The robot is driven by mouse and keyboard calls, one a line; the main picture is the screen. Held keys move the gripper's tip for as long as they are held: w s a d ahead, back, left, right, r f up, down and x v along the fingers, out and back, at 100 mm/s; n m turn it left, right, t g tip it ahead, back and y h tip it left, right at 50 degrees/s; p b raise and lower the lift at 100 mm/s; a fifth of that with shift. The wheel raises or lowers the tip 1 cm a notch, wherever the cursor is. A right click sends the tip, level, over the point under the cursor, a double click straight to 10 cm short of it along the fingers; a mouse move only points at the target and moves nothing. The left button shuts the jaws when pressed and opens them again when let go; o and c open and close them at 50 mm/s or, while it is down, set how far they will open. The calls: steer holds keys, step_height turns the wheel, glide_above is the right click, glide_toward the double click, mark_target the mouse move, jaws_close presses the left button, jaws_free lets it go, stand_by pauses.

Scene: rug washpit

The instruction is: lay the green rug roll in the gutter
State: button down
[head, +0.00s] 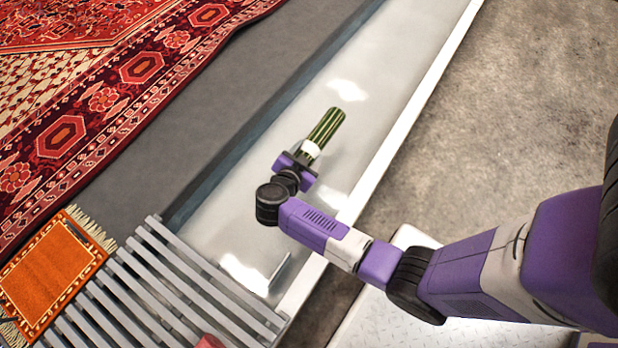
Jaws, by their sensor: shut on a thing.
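The green rug roll (327,125) is a short cylinder with dark green and pale stripes. It shows in the middle of the head view, over the pale, glossy gutter (390,70). My gripper (308,152) is shut on the near end of the roll. The roll points away from the gripper, up and to the right in the picture. I cannot tell whether the roll touches the gutter floor or hangs above it. My gripper hides the roll's near end.
A slatted grey rack (165,285) spans the gutter's near end, with an orange fringed mat (50,275) at its left. A red patterned rug (75,120) lies at upper left. A thin metal bar (280,272) shows by the rack. Concrete floor (530,110) lies right of the gutter.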

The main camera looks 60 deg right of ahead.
step_height(320, 180, down, 14)
steer(key=b, duration=0.8)
steer(key=shift+f+b, duration=0.25)
steer(key=shift+b, duration=0.1)
steer(key=shift+r, duration=0.1)
steer(key=c, duration=0.5)
jaws_free()
